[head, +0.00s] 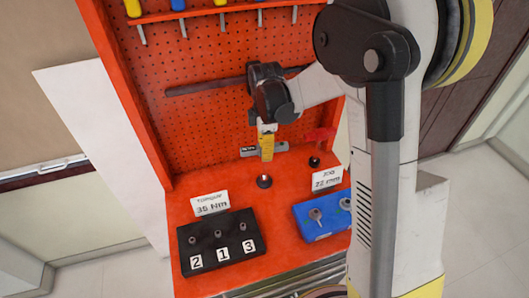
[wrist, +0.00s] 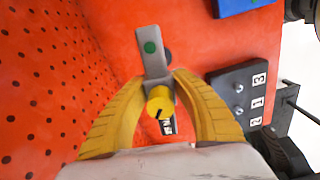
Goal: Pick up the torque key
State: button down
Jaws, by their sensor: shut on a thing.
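My gripper (wrist: 180,80) has its yellow fingers closed around a grey flat bar with a green dot (wrist: 151,47), a yellow round knob (wrist: 160,101) and a small black label. I take this piece to be the torque key, though no name on it is readable. It also shows in the head view as a grey bar (head: 247,151) below the yellow fingers (head: 266,145), in front of the pegboard. The fingers hide part of it. I cannot tell its exact height above the red bench.
A blue block (head: 322,217) with keys stands by a "22 mm" card (head: 327,178). Dark round fittings (head: 264,181) sit on the red bench (head: 185,205). The pegboard (head: 200,120) rises behind.

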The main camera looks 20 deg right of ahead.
jog(key=shift+r, duration=0.5)
jog(key=r, duration=0.1)
jog(key=r+p, duration=0.1)
jog(key=d+r+p, duration=0.1)
jog(key=r, duration=0.1)
jog(key=shift+s, duration=0.3)
jog(key=s+d+r+p, duration=0.2)
jog(key=s+d+r, duration=0.3)
jog(key=d, duration=0.4)
jog(key=shift+s+r+p, duration=0.2)
jog(key=shift+r+p, duration=0.15)
jog(key=shift+r, duration=0.15)
jog(key=shift+a+r, duration=0.1)
jog(key=shift+r, duration=0.15)
jog(key=shift+w+a+r+p, duration=0.1)
jog(key=shift+a+r+p, duration=0.05)
jog(key=shift+r+p, duration=0.4)
jog(key=shift+w+a+r+p, duration=0.2)
jog(key=shift+r+p, duration=0.25)
jog(key=shift+r, duration=0.25)
jog(key=shift+w+a+r+p, duration=0.1)
jog(key=shift+a+r+p, duration=0.05)
jog(key=shift+r+p, duration=0.4)
